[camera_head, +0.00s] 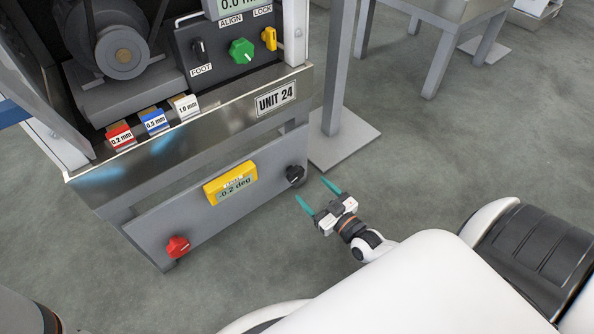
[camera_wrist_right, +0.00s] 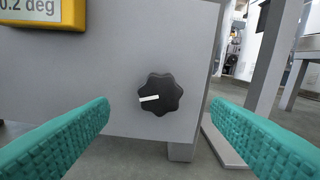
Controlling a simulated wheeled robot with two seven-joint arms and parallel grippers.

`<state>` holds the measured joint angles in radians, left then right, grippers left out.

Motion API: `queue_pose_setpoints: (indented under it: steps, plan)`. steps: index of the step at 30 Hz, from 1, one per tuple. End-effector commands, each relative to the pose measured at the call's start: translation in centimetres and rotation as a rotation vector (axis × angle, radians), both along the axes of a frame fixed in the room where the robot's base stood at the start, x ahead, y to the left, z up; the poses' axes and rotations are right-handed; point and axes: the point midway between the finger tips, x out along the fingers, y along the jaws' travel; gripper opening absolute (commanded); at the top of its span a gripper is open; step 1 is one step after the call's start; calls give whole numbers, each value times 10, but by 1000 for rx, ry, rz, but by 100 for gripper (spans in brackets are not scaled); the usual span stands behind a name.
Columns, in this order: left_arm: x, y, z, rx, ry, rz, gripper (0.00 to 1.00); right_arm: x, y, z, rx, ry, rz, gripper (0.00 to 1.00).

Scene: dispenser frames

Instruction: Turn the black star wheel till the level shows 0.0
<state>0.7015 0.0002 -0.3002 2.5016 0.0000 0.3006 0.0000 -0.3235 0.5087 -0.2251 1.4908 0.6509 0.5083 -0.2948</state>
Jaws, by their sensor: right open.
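The black star wheel (camera_head: 295,175) sits at the right end of the grey lower panel. In the right wrist view the wheel (camera_wrist_right: 160,94) is in the middle, its white mark pointing left and slightly down. The yellow level (camera_head: 231,184) on the panel reads -0.2 deg in the head view. Part of the level (camera_wrist_right: 44,12) shows at the top left of the right wrist view. My right gripper (camera_head: 317,196) is open and empty, in front of the wheel and apart from it, its teal fingers to either side. My left gripper is not in view.
A red knob (camera_head: 178,246) sits at the panel's left end. Above are a steel ledge with the UNIT 24 plate (camera_head: 276,98), several labelled blocks (camera_head: 154,122) and a control box with a green knob (camera_head: 241,50). A grey post (camera_head: 337,70) stands right of the panel.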

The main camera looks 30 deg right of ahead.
Motion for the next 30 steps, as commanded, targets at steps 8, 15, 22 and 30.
queue_pose_setpoints:
  steps: [8,15,22,30]
  plan:
    - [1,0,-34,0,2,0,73,56,4,-4,1,-4,-1,73]
    - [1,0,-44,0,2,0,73,81,6,-2,1,0,-1,73]
    - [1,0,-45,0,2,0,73,84,6,-1,0,2,0,73]
    - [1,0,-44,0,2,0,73,84,6,-1,0,2,0,47]
